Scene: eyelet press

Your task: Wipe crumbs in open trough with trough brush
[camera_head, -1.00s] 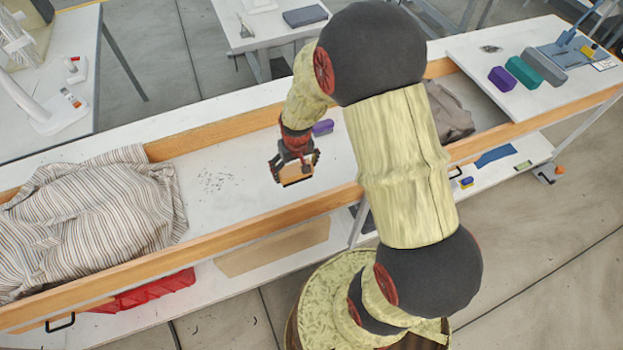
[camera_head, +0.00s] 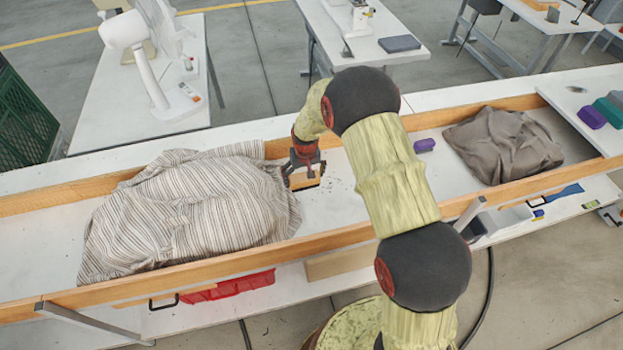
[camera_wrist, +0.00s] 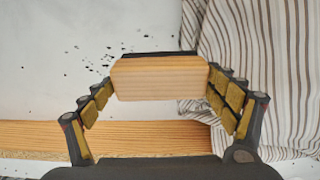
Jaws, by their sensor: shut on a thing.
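My gripper (camera_head: 304,176) is shut on the trough brush, a pale wooden block (camera_wrist: 160,78) with a dark edge along its far side. The brush is over the open trough (camera_head: 445,200), beside the right edge of the striped cloth. I cannot tell whether its bristles touch the trough floor. Dark crumbs (camera_head: 338,182) lie on the white floor just right of the gripper, partly hidden by my arm. In the wrist view the crumbs (camera_wrist: 92,66) are scattered left of the brush.
A grey cloth (camera_head: 505,145) and a small purple block (camera_head: 425,145) lie in the trough to the right. Wooden rails (camera_head: 90,293) edge the trough. A red bin (camera_head: 230,284) is below.

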